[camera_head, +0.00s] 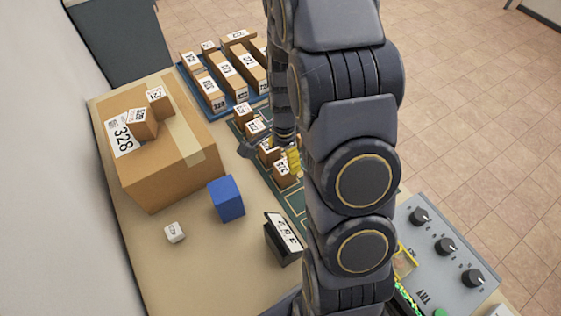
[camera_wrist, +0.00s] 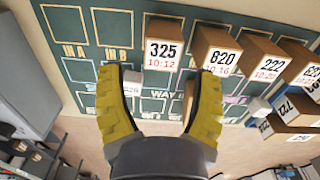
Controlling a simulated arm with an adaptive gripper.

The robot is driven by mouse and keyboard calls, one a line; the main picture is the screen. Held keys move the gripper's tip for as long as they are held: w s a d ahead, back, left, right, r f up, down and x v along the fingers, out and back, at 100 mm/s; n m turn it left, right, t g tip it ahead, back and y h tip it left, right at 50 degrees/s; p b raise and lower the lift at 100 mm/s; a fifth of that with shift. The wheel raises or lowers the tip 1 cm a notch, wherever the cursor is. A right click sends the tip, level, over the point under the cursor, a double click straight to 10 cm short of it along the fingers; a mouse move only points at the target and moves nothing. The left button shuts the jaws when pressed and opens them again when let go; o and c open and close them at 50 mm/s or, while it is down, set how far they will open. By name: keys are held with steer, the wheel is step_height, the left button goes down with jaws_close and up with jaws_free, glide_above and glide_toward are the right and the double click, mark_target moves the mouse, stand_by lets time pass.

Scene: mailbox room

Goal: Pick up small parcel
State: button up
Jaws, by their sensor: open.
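Several small brown parcels stand in a row on a green marked board. In the wrist view, a parcel labelled 325 (camera_wrist: 163,45) stands ahead of my gripper (camera_wrist: 157,85), roughly between the lines of its two yellow fingers. The gripper is open, and nothing is seen gripped. Parcels 620 (camera_wrist: 222,55) and 222 (camera_wrist: 270,62) stand to the right of 325. In the head view, my gripper (camera_head: 289,160) is beside the near end of this row, close to the nearest parcel (camera_head: 283,173); my arm hides part of the board. The task does not name which parcel.
A blue tray (camera_head: 218,110) of larger parcels lies behind the row. A big box 328 (camera_head: 165,150) carries two small parcels at left. A blue cube (camera_head: 227,198), a white cube (camera_head: 174,232) and a black sign (camera_head: 283,238) stand nearer. A knob panel (camera_head: 440,245) is right.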

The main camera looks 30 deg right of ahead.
mark_target(285, 165)
steer(key=f, duration=0.8)
steer(key=shift+w+d, duration=0.15)
steer(key=shift+d, duration=0.15)
steer(key=c, duration=0.9)
